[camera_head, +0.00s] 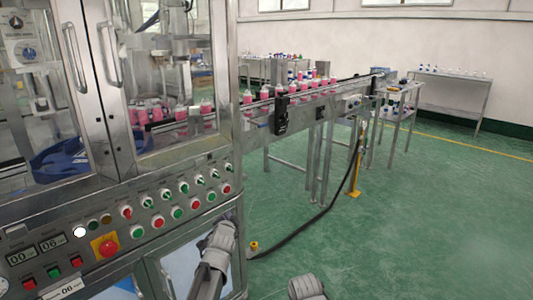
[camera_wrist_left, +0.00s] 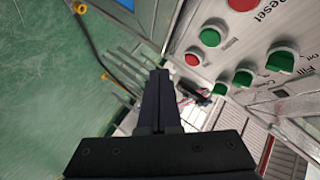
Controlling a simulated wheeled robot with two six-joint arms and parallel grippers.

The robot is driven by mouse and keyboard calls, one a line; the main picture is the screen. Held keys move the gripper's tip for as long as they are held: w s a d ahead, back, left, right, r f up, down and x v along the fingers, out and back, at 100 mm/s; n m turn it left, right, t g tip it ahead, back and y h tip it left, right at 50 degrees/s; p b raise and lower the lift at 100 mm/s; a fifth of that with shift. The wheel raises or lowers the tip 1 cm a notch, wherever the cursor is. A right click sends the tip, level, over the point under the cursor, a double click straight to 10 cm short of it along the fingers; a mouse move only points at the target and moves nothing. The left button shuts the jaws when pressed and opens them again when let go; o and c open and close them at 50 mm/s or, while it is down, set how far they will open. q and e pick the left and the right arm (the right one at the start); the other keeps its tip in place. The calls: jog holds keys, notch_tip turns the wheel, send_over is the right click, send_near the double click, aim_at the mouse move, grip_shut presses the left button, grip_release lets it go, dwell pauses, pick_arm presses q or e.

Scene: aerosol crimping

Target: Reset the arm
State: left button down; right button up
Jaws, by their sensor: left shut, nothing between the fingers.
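My left arm comes up in front of the control panel (camera_head: 150,208) in the head view, with its grey joint near the panel's lower right part. In the left wrist view my left gripper (camera_wrist_left: 160,78) is shut, its two dark fingers together with nothing between them. It is beside the panel, apart from the buttons. There a red button (camera_wrist_left: 242,4) sits by a "Reset" label (camera_wrist_left: 270,5), with a green button (camera_wrist_left: 210,37), another red button (camera_wrist_left: 193,59) and green knobs (camera_wrist_left: 282,60) nearby. My right gripper is not visible; only a grey arm part shows at the bottom.
A red emergency button on a yellow plate (camera_head: 107,247) is at the panel's lower left. A conveyor (camera_head: 300,102) with pink bottles runs back from the glass-doored machine. A black cable (camera_head: 325,208) lies on the green floor (camera_head: 430,220), which is open at right.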

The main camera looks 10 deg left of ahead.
pick_arm(q)
jog(key=s+d+f+n+g+h, duration=0.1)
jog(key=s+d+f+n+g, duration=0.1)
jog(key=s+d+f+g, duration=0.45)
jog(key=s+d+f+n+g, duration=0.15)
jog(key=s+d+f, duration=0.3)
jog(key=s, duration=0.55)
jog(key=s+d+f+n+g, duration=0.1)
jog(key=s+d+f+g, duration=0.15)
jog(key=s, duration=0.65)
jog(key=s+d+f+n+g, duration=0.1)
jog(key=s+g, duration=0.3)
jog(key=s, duration=0.4)
notch_tip(320, 180, up, 26)
jog(key=p, duration=2.6)
jog(key=shift+w, duration=0.35)
